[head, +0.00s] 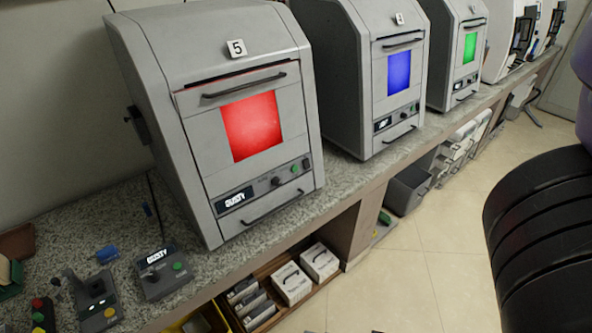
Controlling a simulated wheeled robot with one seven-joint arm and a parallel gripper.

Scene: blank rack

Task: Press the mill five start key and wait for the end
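Mill five (152,40) is a grey cabinet with a "5" label (236,48), standing on the speckled counter. Its front door (200,130) looks shut, with a dark handle across the top and a window (252,126) glowing red. On the panel below are a lit display (234,199) that seems to read "DUSTY", a dark knob (276,181) and a green button (294,169). No start marking is legible. My gripper is not in view.
Mill four (345,60) glows blue and another mill (455,50) glows green to the right. Small control boxes (97,300) lie at the counter's left end. White boxes (291,284) sit on the shelf below. A grey bin (408,189) stands under the counter; tiled floor (450,260) is open.

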